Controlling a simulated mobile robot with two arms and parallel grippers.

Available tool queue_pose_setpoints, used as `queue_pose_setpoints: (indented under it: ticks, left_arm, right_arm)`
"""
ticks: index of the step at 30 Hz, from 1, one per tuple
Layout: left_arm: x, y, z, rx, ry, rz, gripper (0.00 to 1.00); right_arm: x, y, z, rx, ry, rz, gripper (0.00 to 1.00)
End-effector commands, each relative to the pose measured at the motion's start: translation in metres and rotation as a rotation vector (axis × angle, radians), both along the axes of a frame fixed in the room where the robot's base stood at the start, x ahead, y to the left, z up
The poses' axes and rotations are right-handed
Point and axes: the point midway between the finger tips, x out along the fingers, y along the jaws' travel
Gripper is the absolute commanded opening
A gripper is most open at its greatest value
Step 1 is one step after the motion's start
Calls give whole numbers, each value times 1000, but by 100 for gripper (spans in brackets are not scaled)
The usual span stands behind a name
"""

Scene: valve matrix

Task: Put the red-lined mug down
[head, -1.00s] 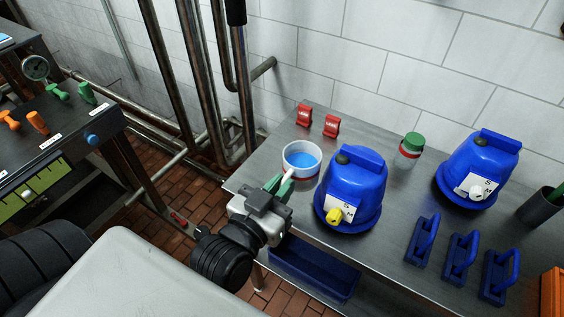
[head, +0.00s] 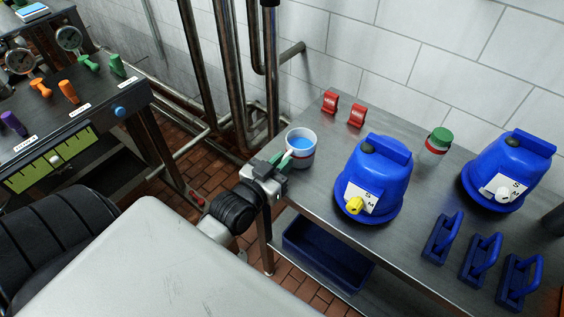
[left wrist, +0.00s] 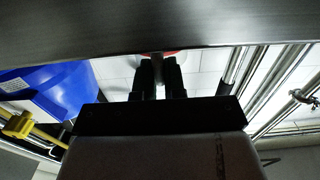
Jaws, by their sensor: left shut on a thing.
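The white mug (head: 302,151) with a red band near its base and blue inside is at the left end of the steel table (head: 330,215), upright. My left gripper (head: 283,161) is shut on the mug, from its near left side. In the left wrist view a small white and red part of the mug (left wrist: 160,54) shows beyond the fingertips (left wrist: 158,66). I cannot tell whether the mug's base touches the table top. My right gripper is not in view.
A blue dispenser (head: 377,175) with a yellow tap stands right of the mug. Two red items (head: 343,108) lie behind it. A green-lidded jar (head: 436,146), another blue dispenser (head: 505,168) and blue-handled blocks (head: 480,258) are farther right. The table's left edge is close.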

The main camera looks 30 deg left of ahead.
Motion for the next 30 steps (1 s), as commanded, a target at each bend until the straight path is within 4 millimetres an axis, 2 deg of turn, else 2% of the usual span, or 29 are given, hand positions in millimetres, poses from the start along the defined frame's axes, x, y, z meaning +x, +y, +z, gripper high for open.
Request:
queue_pose_setpoints:
  ticks: [11,12,16,26,30]
  left_arm:
    - [0,0,-4,1,0,0,0]
    - [0,0,-3,1,0,0,17]
    - [0,0,-3,1,0,0,36]
    - [0,0,1,1,-2,0,36]
    - [-19,1,-3,2,4,-1,36]
  right_arm:
    - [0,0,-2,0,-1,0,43]
    - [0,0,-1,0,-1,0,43]
    - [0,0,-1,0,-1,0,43]
    - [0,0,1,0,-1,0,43]
    - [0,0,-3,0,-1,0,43]
